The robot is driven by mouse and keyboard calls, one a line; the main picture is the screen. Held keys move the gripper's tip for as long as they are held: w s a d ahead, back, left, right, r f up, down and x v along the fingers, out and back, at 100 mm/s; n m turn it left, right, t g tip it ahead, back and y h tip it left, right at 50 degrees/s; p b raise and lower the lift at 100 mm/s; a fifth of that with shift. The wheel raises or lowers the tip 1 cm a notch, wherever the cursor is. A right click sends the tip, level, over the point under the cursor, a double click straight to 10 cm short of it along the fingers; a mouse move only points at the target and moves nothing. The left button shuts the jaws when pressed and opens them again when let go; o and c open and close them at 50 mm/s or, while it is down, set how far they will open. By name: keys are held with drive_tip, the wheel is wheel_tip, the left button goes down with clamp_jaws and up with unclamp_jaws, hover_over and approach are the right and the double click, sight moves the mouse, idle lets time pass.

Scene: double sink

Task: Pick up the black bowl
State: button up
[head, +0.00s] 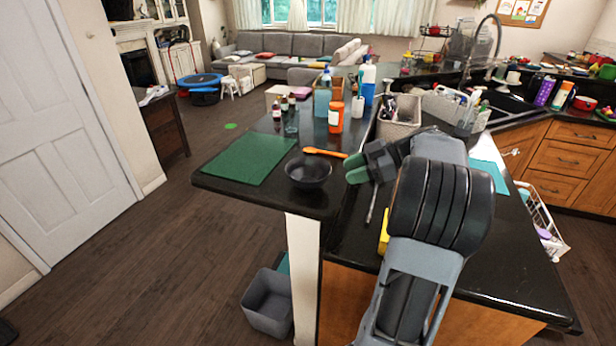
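The black bowl (308,173) sits upright on the black counter, near the front edge of its left part, and its open top faces up. My gripper (356,169) is just to the right of the bowl, with its green-padded fingers pointing left towards it. A gap shows between the fingertips and the bowl's rim, and the bowl is not held. The fingers overlap in this view, so I cannot tell how far apart they are.
A green mat (246,158) lies left of the bowl. An orange spoon (325,153) lies just behind the bowl. An orange bottle (336,118) and a blue bottle (322,94) stand farther back. A grey bin (268,303) is on the floor below.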

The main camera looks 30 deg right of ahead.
drive_tip(key=shift+n+t+y, duration=0.4)
drive_tip(key=shift+n+t, duration=0.1)
drive_tip(key=shift+n, duration=0.1)
drive_tip(key=x, duration=0.2)
drive_tip(key=p+x, duration=0.1)
drive_tip(key=x, duration=0.1)
drive_tip(key=w+p+x, duration=0.1)
drive_tip(key=x, duration=0.1)
drive_tip(key=shift+d+f, duration=0.15)
drive_tip(key=shift+d, duration=0.1)
drive_tip(key=shift+w+a+p, duration=0.2)
drive_tip(key=shift+a+p, duration=0.25)
drive_tip(key=shift+p, duration=0.1)
drive_tip(key=p+x, duration=0.1)
drive_tip(key=x, duration=0.2)
drive_tip(key=shift+a+f+p, duration=0.1)
drive_tip(key=shift+a+p, duration=0.2)
drive_tip(key=shift+p, duration=0.1)
drive_tip(key=shift+w+a+f, duration=0.25)
drive_tip(key=shift+a, duration=0.1)
drive_tip(key=shift+c, duration=0.2)
clamp_jaws()
